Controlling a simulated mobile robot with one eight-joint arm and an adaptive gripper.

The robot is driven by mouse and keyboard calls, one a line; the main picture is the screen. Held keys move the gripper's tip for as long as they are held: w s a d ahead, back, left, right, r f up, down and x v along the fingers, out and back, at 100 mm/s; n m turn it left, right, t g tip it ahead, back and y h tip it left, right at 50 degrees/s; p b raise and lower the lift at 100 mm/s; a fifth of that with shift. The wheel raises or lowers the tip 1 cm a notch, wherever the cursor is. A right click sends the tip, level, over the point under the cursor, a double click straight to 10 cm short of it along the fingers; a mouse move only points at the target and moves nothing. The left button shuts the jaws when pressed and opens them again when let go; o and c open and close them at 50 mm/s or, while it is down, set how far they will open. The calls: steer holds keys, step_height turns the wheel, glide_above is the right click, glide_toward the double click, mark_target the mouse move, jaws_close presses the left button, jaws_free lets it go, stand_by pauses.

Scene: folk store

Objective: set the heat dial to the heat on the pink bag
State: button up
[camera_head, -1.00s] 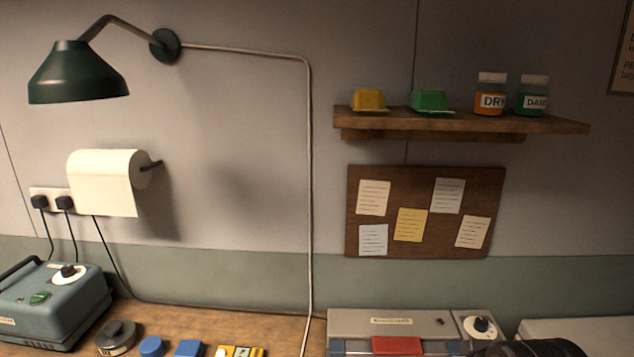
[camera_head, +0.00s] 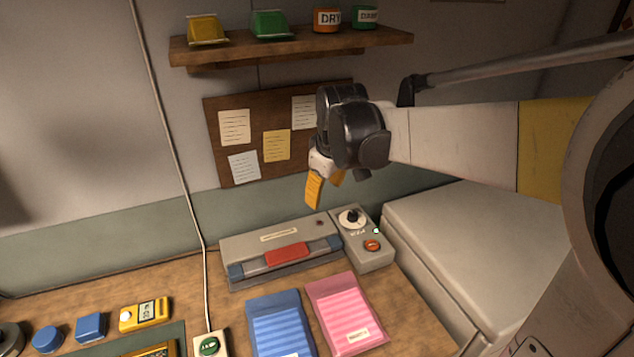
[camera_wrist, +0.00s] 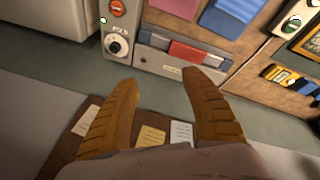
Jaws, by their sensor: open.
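The heat dial (camera_head: 352,217) is a black knob on a white disc, on a grey control box (camera_head: 372,262) at the right end of the bag sealer (camera_head: 262,257). It also shows in the wrist view (camera_wrist: 116,46), upside down. The pink bag (camera_head: 345,312) lies flat on the bench in front of the sealer; its small label (camera_head: 357,337) is too small to read. My gripper (camera_head: 324,190) has orange fingers and is empty. It hangs above and behind the sealer, left of the dial and touching nothing. In the wrist view its fingers (camera_wrist: 160,88) are spread apart.
A blue bag (camera_head: 279,322) lies left of the pink one. An orange-red button (camera_head: 372,245) sits below the dial, with a small green light beside it. A large pale box (camera_head: 480,250) stands to the right. The shelf (camera_head: 290,45) and the pinboard (camera_head: 262,150) are on the wall behind.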

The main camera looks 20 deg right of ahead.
steer(key=w+d+f+n+g+p, duration=0.1)
steer(key=w+d+f+n+p, duration=0.1)
steer(key=w+d, duration=0.45)
steer(key=n+g+p, duration=0.3)
steer(key=n+p, duration=0.1)
glide_toward(353, 213)
steer(key=f, duration=0.3)
steer(key=f+b, duration=0.1)
steer(key=f, duration=0.2)
steer(key=f+b, duration=0.1)
steer(key=f, duration=0.2)
steer(key=shift+d+f, duration=0.25)
steer(key=shift+d, duration=0.05)
steer(key=shift+f, duration=0.55)
jaws_close()
